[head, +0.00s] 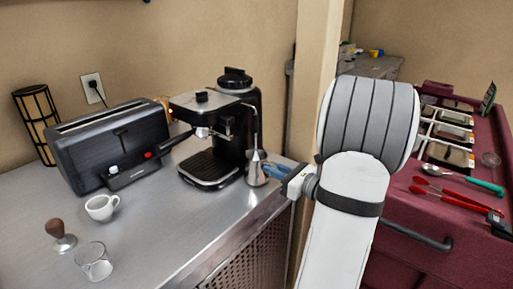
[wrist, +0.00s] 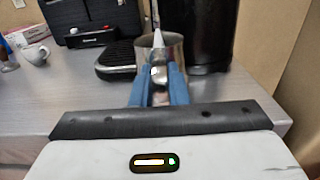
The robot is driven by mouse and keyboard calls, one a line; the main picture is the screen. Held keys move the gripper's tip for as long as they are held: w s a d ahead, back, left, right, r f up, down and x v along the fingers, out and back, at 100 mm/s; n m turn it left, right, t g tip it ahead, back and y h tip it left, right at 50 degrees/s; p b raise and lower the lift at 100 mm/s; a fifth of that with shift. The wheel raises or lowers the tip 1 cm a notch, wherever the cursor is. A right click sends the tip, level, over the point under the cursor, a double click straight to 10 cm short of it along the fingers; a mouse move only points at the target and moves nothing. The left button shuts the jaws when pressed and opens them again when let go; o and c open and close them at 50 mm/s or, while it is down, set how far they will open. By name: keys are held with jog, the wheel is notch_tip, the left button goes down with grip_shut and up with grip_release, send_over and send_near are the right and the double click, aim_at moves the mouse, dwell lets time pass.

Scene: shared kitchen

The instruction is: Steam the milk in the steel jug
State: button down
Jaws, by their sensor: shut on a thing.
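The steel jug (head: 255,172) stands upright at the right side of the black espresso machine (head: 215,125), near the counter's right end. My gripper (head: 274,170) reaches it from the right. In the wrist view, the blue fingers (wrist: 159,84) are shut on the handle of the jug (wrist: 174,46), with the handle between them. The steam wand (head: 256,128) comes down from the machine to the jug's mouth; its lower end (wrist: 157,38) shows there in the wrist view. I cannot tell how deep the tip sits. The milk is not visible.
A black toaster (head: 110,145), a white cup (head: 101,207), a tamper (head: 60,236) and a glass (head: 93,262) stand to the left. A black grinder (head: 240,90) is behind the machine. A wall edge (head: 310,100) and a red cart (head: 440,210) are on the right.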

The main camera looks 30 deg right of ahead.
dwell(0.4)
jog(key=p+v, duration=0.1)
jog(key=v, duration=1.4)
jog(key=shift+p, duration=0.4)
dwell(0.9)
dwell(0.3)
notch_tip(320, 180, up, 3)
jog(key=p, duration=0.3)
dwell(0.4)
dwell(0.5)
